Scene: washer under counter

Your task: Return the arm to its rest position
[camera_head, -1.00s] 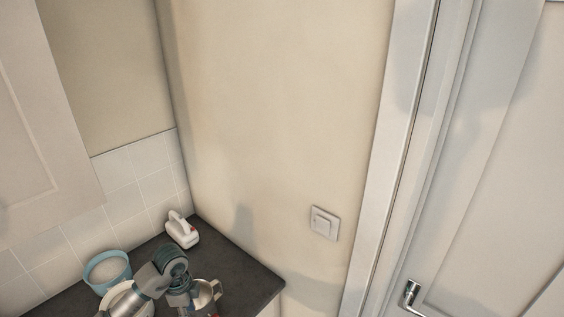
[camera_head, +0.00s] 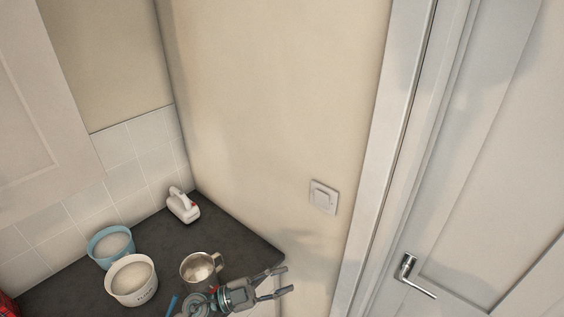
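My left gripper (camera_head: 284,281) shows at the bottom centre of the head view, past the counter's right front edge. Its two fingers point right and stand apart, with nothing between them. The arm behind it is cut off by the lower picture edge. My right gripper is not in view.
A wall, a light switch (camera_head: 323,197) and a door with handle (camera_head: 412,276) lie to the right.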

